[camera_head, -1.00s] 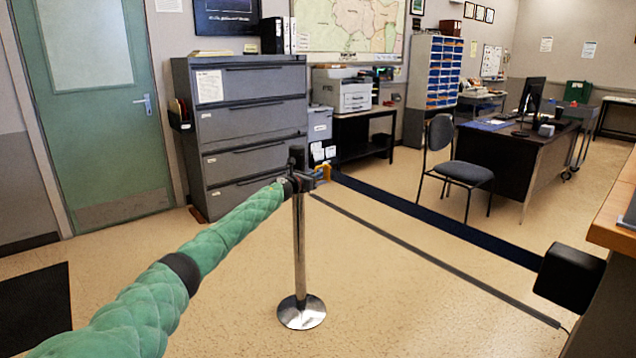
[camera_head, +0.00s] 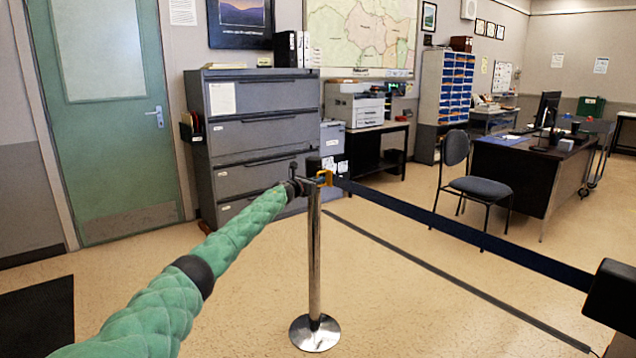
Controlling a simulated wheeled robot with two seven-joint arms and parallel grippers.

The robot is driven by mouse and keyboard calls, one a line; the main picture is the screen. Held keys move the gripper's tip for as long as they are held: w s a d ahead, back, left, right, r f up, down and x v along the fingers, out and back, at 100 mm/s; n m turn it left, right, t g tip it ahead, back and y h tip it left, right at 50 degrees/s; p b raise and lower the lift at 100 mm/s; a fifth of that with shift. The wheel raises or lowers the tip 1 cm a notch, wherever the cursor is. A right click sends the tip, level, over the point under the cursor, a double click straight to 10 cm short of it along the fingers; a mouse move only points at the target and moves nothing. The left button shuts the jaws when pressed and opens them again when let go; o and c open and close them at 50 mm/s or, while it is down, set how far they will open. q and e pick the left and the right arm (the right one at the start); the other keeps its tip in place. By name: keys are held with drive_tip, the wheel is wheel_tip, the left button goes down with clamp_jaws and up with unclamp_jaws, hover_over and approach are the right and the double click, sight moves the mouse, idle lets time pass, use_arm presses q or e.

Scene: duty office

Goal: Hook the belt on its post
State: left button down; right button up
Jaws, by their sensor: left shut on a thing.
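The belt (camera_head: 440,222) is a dark blue strap stretched from a black housing (camera_head: 612,300) at the right edge to the post. The post (camera_head: 315,255) is an upright chrome pole on a round base (camera_head: 315,332). My left arm, in a green padded sleeve, reaches in from the lower left. Its small dark gripper (camera_head: 311,184) is shut on the belt's end at the post's top. The clip appears right at the post's head, slightly to its right; whether it is seated there I cannot tell. My right gripper is out of view.
A grey filing cabinet (camera_head: 262,135) stands behind the post, beside a green door (camera_head: 110,125). A chair (camera_head: 480,187) and a desk (camera_head: 525,175) stand beyond the belt. A dark strip (camera_head: 450,277) runs below the belt. The floor around the post is clear.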

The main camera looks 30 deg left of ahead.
use_arm(q)
drive_tip(key=c, duration=1.6)
unclamp_jaws()
